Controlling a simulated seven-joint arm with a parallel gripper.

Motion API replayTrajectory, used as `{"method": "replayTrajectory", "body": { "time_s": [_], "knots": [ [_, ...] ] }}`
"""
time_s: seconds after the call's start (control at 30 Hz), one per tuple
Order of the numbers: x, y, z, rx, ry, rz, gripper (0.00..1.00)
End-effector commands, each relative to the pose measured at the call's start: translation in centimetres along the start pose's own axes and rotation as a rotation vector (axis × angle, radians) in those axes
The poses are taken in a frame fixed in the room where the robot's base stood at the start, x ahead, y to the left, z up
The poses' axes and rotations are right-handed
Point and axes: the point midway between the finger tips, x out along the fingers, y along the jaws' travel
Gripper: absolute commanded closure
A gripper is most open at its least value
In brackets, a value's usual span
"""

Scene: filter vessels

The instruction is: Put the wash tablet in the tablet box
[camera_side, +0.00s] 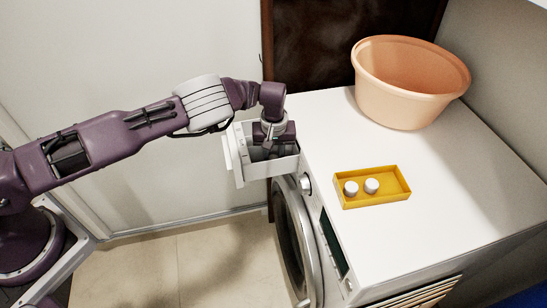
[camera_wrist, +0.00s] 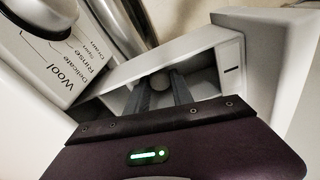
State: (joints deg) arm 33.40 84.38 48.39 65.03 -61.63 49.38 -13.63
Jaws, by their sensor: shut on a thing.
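The wash tablet (camera_wrist: 159,80) is white and round, seen between my two dark fingers in the wrist view. My gripper (camera_side: 268,148) points down into the open white drawer (camera_side: 272,168) at the washer's front left, and its fingers are shut on the tablet inside the drawer's walls. In the wrist view my gripper (camera_wrist: 160,92) covers part of the drawer floor. The drawer wall hides the tablet in the side view. The tablet box (camera_side: 376,199) is a shallow yellow open box on the washer top, with two white tablets in its left part and bare floor at its right.
A large peach basin (camera_side: 410,85) stands at the back of the white washer top (camera_side: 440,165). The top between drawer, basin and box is clear. The drawer walls stand close around my fingers. A knob (camera_wrist: 45,15) and printed panel show beside the drawer in the wrist view.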

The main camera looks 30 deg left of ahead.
Motion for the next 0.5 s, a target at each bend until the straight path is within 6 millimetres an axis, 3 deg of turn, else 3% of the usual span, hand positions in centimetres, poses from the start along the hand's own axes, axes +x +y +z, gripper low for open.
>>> {"method": "replayTrajectory", "body": {
  "time_s": [0.1, 0.47, 0.5],
  "knots": [
    [0.92, 0.0, 0.09, 0.0, 0.001, 0.001, 1.0],
    [1.34, 0.03, 0.15, 0.0, 0.0, 0.001, 1.0],
    [1.34, 0.04, 0.15, 0.0, 0.0, 0.001, 0.66]
  ]
}}
